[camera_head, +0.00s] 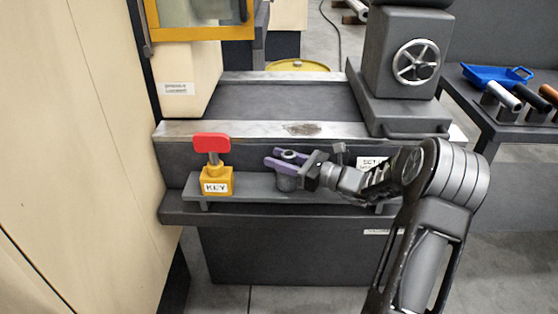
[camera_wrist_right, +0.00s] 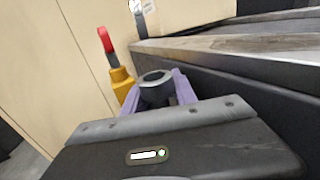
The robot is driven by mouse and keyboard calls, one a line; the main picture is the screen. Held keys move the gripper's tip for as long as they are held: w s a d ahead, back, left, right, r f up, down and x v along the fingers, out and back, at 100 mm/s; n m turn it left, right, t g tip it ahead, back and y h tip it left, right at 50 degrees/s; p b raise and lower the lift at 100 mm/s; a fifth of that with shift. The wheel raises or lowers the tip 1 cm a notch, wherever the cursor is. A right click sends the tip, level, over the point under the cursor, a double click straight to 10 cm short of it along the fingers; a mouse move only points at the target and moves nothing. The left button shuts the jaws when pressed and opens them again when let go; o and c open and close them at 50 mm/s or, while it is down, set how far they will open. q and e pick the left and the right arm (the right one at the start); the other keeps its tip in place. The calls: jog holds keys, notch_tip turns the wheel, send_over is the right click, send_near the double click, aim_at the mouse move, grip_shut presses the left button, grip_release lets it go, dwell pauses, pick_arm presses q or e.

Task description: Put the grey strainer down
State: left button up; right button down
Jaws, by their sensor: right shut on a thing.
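The grey strainer (camera_head: 287,183) is a short dark grey cylinder with a round opening on top. It stands upright between the purple fingers of my right gripper (camera_head: 271,156), which is shut on it. It is over the narrow grey shelf (camera_head: 256,187), right of the yellow KEY block. I cannot tell whether its base touches the shelf. The right wrist view also shows the strainer (camera_wrist_right: 155,78) between the two purple fingers, with its lower part hidden by the gripper body. My left gripper is not in view.
A yellow KEY block (camera_head: 216,184) with a red handle (camera_head: 211,142) stands on the shelf's left end. A white label (camera_head: 371,163) is partly hidden behind my right arm. A beige cabinet (camera_head: 90,150) borders the left. A side table with a blue tray (camera_head: 495,76) stands right.

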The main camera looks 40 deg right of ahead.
jog(key=c, duration=1.3)
grip_release()
jog(key=shift+o, duration=0.2)
jog(key=v, duration=1)
jog(key=shift+p, duration=0.4)
jog(key=shift+v, duration=0.95)
